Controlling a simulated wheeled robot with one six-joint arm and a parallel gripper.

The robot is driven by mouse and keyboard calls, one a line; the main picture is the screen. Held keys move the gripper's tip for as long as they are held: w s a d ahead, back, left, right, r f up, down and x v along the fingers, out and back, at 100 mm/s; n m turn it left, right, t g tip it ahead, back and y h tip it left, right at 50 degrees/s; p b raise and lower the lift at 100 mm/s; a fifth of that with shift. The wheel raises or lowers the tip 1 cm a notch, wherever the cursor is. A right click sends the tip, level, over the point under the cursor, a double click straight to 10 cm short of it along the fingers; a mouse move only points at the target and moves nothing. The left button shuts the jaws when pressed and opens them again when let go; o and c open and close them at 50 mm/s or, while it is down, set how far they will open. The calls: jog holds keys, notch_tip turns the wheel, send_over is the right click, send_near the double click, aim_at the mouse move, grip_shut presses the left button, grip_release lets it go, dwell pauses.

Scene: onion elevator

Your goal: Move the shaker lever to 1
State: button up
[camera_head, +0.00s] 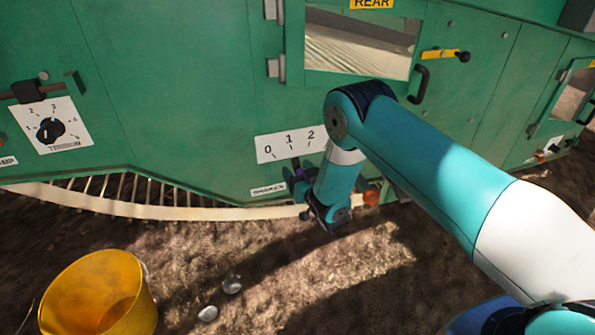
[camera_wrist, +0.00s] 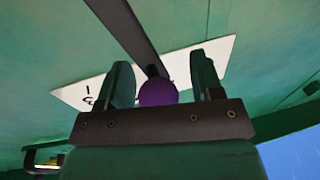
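The shaker lever is a dark bar (camera_wrist: 128,28) ending in a purple knob (camera_wrist: 158,93). In the wrist view the knob sits between the two fingers of my gripper (camera_wrist: 164,84), with gaps showing on both sides. My gripper is open around it. In the head view a bit of purple (camera_head: 298,172) shows by my gripper (camera_head: 302,190), in front of the green machine. The white scale plate (camera_head: 278,156) with 0, 1 and 2 is just above, over the SHAKER label (camera_head: 268,190). My arm hides most of the lever, so its exact setting cannot be told.
A dial (camera_head: 50,130) on a white plate is at the left. A black door handle (camera_head: 419,84) and a yellow latch (camera_head: 440,54) are at the upper right. A yellow bucket (camera_head: 98,295) stands on the soil at the lower left. Open soil lies below my gripper.

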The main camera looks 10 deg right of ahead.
jog(key=p+v, duration=1.7)
jog(key=p, duration=0.2)
jog(key=shift+s+p, duration=0.2)
jog(key=shift+p, duration=0.2)
